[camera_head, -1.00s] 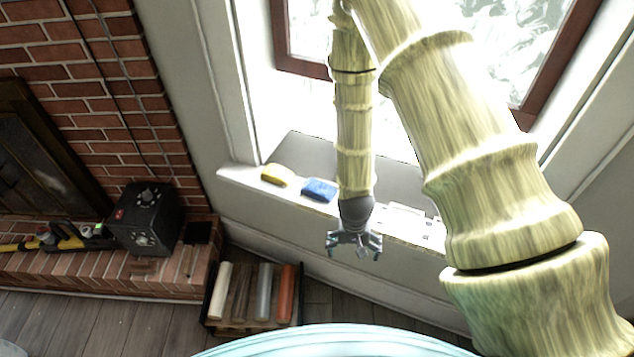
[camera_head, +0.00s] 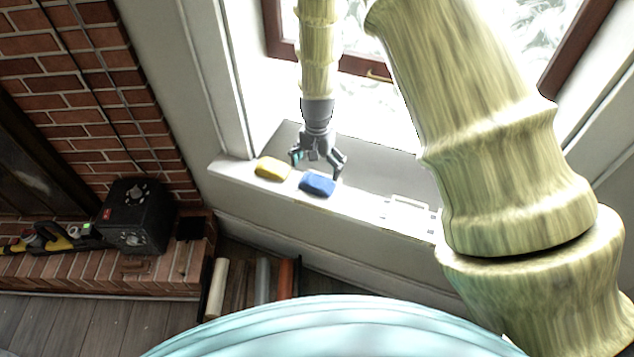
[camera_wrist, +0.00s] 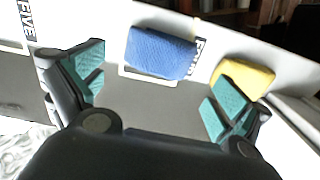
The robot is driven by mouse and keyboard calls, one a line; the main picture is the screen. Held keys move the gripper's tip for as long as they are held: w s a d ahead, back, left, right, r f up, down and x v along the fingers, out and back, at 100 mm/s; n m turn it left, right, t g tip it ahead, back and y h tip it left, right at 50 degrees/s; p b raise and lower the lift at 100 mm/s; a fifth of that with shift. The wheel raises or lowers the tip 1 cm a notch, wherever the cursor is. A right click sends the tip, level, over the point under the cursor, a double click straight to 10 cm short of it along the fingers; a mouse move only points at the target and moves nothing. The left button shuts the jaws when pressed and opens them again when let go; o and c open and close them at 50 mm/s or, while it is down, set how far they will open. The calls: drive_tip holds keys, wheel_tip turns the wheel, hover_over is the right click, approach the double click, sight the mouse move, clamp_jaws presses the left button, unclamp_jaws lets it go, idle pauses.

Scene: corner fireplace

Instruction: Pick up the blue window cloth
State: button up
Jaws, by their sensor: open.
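The blue window cloth (camera_head: 317,184) is a small folded pad on the white window sill. My gripper (camera_head: 318,168) is open and empty, over the sill just behind the blue cloth in the head view. In the wrist view the blue cloth (camera_wrist: 161,53) lies ahead of and between the two teal-padded fingers (camera_wrist: 158,92), nearer the top of the picture. I see no contact between the fingers and the cloth.
A yellow cloth (camera_head: 272,168) lies left of the blue one; it shows beside the right finger in the wrist view (camera_wrist: 243,77). A white frame-like item (camera_head: 408,214) lies further right on the sill. The window glass is behind. A black box (camera_head: 137,216) stands on the brick hearth.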

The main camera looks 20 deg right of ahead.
sight(317, 180)
drive_tip(key=shift+s+f+p, duration=0.15)
drive_tip(key=shift+f+p, duration=0.7)
drive_tip(key=shift+f, duration=2.35)
drive_tip(key=shift+c, duration=0.2)
drive_tip(key=c, duration=0.5)
